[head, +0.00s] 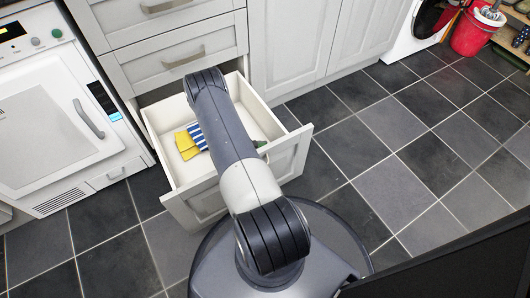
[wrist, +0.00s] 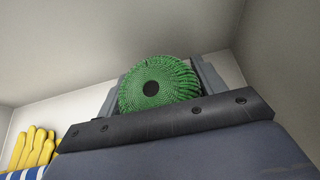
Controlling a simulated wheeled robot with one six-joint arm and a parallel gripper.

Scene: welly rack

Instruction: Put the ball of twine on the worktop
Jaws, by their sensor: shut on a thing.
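The ball of twine (wrist: 158,84) is green with a dark hole in its end. In the wrist view it sits between the two grey fingers of my gripper (wrist: 160,88), which is shut on it. Pale drawer walls surround it there. In the head view my arm reaches down into an open drawer (head: 168,165), and the arm hides my gripper and most or all of the twine. I cannot make out the worktop in either view.
Yellow gloves with a blue-and-white striped part (head: 190,141) lie in the drawer, left of my arm. A closed drawer (head: 185,62) is above it. A white appliance (head: 55,110) stands at left. Tiled floor (head: 400,160) is clear at right; a red bucket (head: 470,32) stands far off.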

